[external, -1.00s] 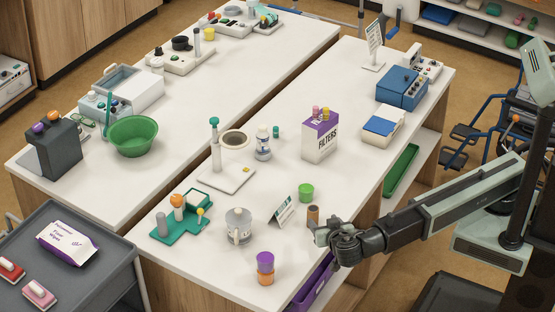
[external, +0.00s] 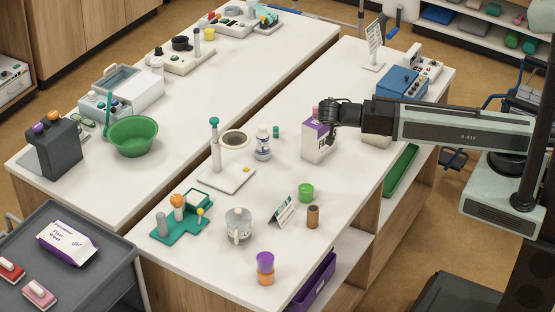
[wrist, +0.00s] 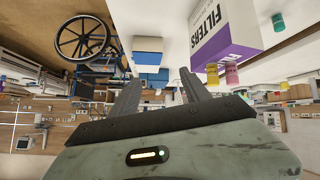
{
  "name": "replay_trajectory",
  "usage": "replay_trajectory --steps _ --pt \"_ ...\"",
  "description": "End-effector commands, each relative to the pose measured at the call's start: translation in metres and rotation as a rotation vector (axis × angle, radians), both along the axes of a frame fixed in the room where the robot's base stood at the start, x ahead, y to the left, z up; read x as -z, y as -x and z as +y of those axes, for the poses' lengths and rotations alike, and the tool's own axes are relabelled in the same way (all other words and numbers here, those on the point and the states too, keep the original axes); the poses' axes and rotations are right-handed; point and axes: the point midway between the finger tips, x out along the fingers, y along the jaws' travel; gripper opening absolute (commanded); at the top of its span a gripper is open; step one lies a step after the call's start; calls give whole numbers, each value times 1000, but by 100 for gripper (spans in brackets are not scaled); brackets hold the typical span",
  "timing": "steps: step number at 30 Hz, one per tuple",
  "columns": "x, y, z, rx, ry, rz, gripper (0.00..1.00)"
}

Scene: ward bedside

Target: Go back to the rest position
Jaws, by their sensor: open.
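My gripper (external: 326,118) is raised over the right side of the near table (external: 340,190). In the external view it covers part of the white and purple filters box (external: 316,148). In the wrist view, where the scene looks upside down, my two fingers (wrist: 158,95) are spread apart with nothing between them. The filters box (wrist: 222,32) stands to the right of the fingers there. I cannot tell how close the gripper is to the box.
A blue device (external: 402,86) stands behind my arm. A brown cylinder (external: 313,216), a green cup (external: 306,192) and a small sign (external: 282,211) stand near the table's right edge. A wheelchair (wrist: 84,38) shows in the wrist view.

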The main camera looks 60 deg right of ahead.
Motion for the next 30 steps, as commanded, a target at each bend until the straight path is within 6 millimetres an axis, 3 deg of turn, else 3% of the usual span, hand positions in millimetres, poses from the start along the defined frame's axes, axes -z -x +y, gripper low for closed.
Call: replay_trajectory --steps 1,3,6,8,11,15,18,21,30 --pt "-21 9 -34 17 -60 63 55" --pt "-22 19 -66 1 -161 158 55" --pt "-22 36 -96 -77 -322 280 55" --pt "-22 45 -105 -162 -428 346 55" --pt "-14 53 -100 -351 -573 425 55" --pt "0 55 -62 -695 -705 504 55" --pt "2 52 -40 -917 -744 541 55" --pt "2 48 -32 -1074 -734 577 55" --pt "2 47 -32 -1154 -710 611 55"
